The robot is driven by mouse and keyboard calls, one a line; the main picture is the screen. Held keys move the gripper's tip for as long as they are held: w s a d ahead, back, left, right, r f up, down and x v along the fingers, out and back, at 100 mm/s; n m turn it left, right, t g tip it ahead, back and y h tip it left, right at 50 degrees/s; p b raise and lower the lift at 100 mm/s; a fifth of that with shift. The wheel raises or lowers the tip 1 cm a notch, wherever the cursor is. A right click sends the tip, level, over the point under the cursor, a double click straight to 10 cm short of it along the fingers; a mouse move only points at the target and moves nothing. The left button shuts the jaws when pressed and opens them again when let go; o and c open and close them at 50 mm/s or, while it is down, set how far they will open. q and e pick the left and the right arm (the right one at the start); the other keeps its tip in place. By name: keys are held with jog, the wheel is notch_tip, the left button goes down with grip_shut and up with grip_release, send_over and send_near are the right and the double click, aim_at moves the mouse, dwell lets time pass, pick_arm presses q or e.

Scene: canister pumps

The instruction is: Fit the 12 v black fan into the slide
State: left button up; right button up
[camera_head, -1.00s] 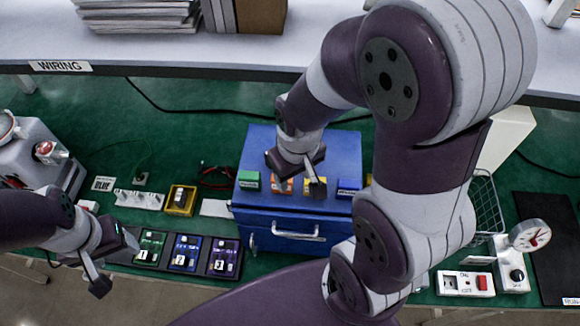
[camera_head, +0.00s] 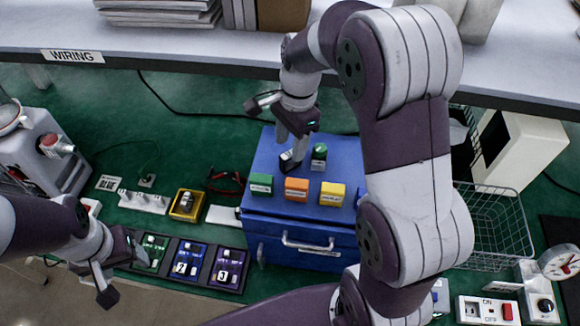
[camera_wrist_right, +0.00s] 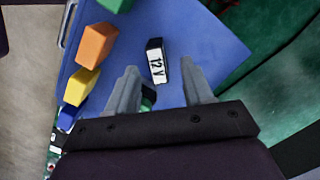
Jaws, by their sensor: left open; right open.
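A small black block with a white "12 V" label (camera_wrist_right: 157,62) sits on top of the blue box (camera_head: 345,160); in the head view it is the dark block (camera_head: 290,161) just under my right gripper (camera_head: 291,140). In the right wrist view my open right gripper (camera_wrist_right: 160,85) has a finger on each side of the block's line, with nothing between them gripped. A second dark block with a green top (camera_head: 319,152) stands beside it, partly hidden by a finger in the wrist view. My left gripper (camera_head: 122,272) is open and empty at the lower left. I cannot tell which part is the slide.
Green (camera_head: 261,183), orange (camera_head: 296,188) and yellow (camera_head: 332,193) blocks line the blue box's front edge. A dark tray of numbered modules (camera_head: 190,263) and a yellow holder (camera_head: 187,204) lie left. A wire basket (camera_head: 495,225) stands right, beyond my arm.

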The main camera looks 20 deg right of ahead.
aim_at(291, 153)
jog(key=f, duration=0.1)
jog(key=f+p, duration=0.1)
jog(key=p, duration=0.1)
jog(key=shift+s+f, duration=0.25)
jog(key=shift+f, duration=0.15)
jog(key=shift+a+f, duration=0.1)
jog(key=shift+f, duration=0.3)
jog(key=shift+w, duration=0.1)
jog(key=c, duration=0.4)
grip_shut()
